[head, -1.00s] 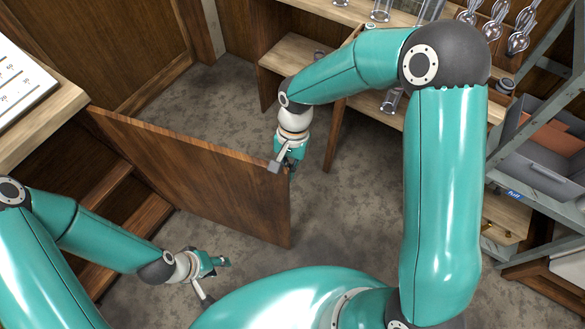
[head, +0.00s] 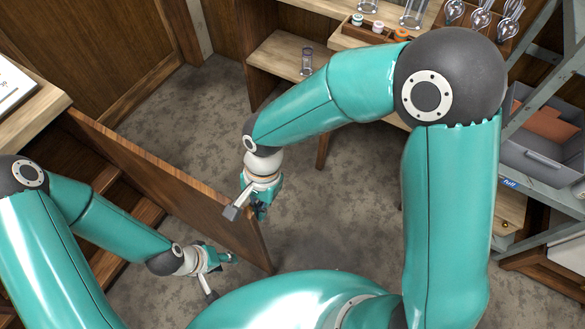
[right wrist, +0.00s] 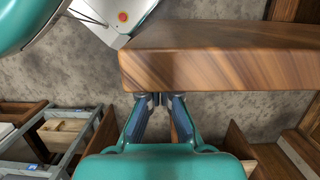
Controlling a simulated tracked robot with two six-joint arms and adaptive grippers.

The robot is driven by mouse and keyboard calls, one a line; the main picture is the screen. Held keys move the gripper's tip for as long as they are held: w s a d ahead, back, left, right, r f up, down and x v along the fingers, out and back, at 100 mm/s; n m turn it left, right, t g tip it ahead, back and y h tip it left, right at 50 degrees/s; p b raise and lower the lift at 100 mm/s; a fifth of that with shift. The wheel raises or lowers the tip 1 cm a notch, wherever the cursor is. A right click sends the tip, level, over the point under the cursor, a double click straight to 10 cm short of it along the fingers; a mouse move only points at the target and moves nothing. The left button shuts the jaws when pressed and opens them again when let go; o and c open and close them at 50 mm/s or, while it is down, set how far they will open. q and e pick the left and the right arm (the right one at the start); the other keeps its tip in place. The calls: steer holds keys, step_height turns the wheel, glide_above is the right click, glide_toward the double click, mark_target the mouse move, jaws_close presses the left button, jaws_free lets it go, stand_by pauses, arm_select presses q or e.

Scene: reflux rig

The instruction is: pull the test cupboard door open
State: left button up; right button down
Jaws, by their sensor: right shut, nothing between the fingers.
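The test cupboard door (head: 165,180) is a brown wooden panel standing well out from the cupboard (head: 105,262) at the left, so its inside shelves show. My right gripper (head: 259,214) is shut and empty at the free end of the door, on its right-hand side. In the right wrist view the door (right wrist: 225,65) fills the upper right, and the fingertips (right wrist: 160,98) are close to its edge. I cannot tell whether they touch. My left gripper (head: 226,258) is low on the near side of the door, apart from it. Its finger opening is too small to judge.
A worktop (head: 40,110) runs above the cupboard. A wooden bench (head: 285,55) with glassware stands at the back. A grey rack with a bin (head: 545,150) is at the right. The floor (head: 330,220) between them is clear.

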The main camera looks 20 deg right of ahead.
steer(key=shift+s, duration=0.2)
steer(key=v, duration=0.8)
stand_by(0.3)
steer(key=shift+s+f, duration=0.1)
